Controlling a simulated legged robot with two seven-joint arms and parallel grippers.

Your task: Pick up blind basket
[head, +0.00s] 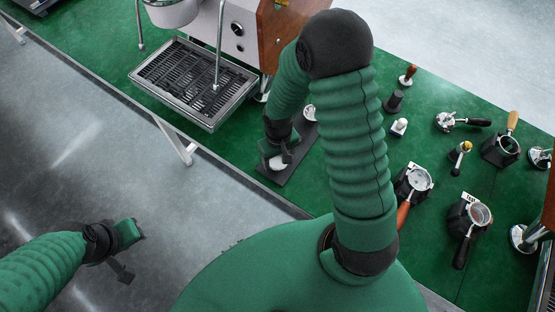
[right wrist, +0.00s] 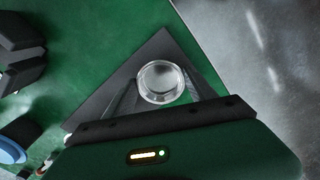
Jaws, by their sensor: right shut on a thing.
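The blind basket (right wrist: 161,82) is a small, round, shiny metal cup. In the right wrist view it sits between the two fingers of my right gripper (right wrist: 163,92), which is shut on it. In the head view my right gripper (head: 281,157) is low over the near end of a dark mat (head: 302,158), and the basket (head: 277,163) shows as a pale patch under its fingers. I cannot tell whether it still touches the mat. My left gripper (head: 127,254) is over the grey floor at lower left, away from the table; its finger gap is unclear.
Another small metal basket (head: 309,114) is at the mat's far end. The espresso machine's drip tray (head: 193,82) is left of the mat. Portafilters on stands (head: 413,181), a tamper (head: 395,101) and other tools crowd the right of the green table (head: 428,85).

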